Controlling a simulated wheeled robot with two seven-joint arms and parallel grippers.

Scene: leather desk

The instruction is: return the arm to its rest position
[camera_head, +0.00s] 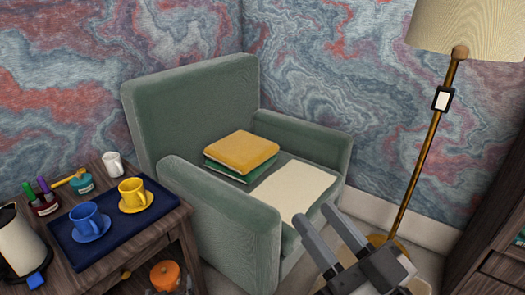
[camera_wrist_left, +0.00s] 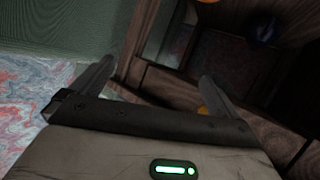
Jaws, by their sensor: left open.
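My left gripper (camera_wrist_left: 156,74) is open in the left wrist view, its two fingers wide apart with nothing between them. In the head view only a small dark part of it shows at the bottom edge, by the lower part of the side table. My right gripper (camera_head: 314,215) is in the lower right of the head view, in front of the armchair's seat. Its two fingers are apart and nothing shows between them. Most of both arms is outside the views.
A wooden side table (camera_head: 75,277) bears a blue tray (camera_head: 107,252) with a blue cup (camera_head: 87,219) and a yellow cup (camera_head: 132,192). An orange pot (camera_head: 165,275) is lower down. A green armchair (camera_head: 190,105) holds folded cloths (camera_head: 241,151). A floor lamp (camera_head: 420,155) stands right.

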